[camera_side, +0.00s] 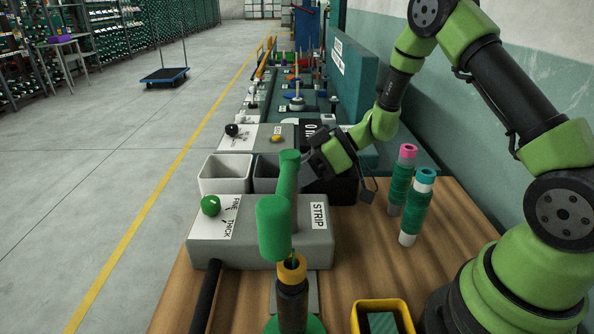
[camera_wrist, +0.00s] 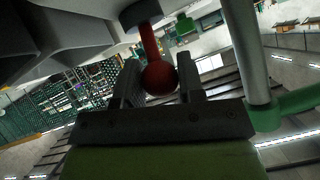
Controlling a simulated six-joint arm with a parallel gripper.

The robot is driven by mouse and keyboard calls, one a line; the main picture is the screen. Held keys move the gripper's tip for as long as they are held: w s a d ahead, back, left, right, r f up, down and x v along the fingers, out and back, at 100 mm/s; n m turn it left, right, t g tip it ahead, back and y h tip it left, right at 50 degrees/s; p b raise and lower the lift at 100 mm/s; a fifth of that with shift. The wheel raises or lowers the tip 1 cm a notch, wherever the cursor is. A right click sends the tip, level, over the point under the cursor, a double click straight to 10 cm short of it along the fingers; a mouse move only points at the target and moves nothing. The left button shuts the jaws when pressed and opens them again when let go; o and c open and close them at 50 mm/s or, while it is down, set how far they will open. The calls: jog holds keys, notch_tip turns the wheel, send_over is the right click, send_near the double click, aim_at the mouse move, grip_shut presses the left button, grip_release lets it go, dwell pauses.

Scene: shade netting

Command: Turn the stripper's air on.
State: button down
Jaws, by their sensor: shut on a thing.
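The stripper is a grey box (camera_side: 262,250) labelled STRIP, with a green selector knob (camera_side: 211,205) beside the words FINE and THICK. In the wrist view my gripper (camera_wrist: 160,82) is shut on a red ball knob (camera_wrist: 160,79) on a red stem. The side view does not show this knob, and I cannot tell its lever's position.
A white bin (camera_side: 225,174) and a dark bin (camera_side: 265,172) stand behind the stripper. Two green-wound bobbins (camera_side: 416,208) stand upright on the wooden table (camera_side: 455,225) at right. Another grey unit lies beyond.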

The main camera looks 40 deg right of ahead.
jog(key=shift+d, duration=0.1)
dwell(0.3)
jog(key=c, duration=0.8)
grip_release()
jog(key=shift+o, duration=0.2)
jog(key=shift+s, duration=0.1)
jog(key=v, duration=0.7)
jog(key=shift+s+d, duration=0.1)
jog(key=shift+d, duration=0.05)
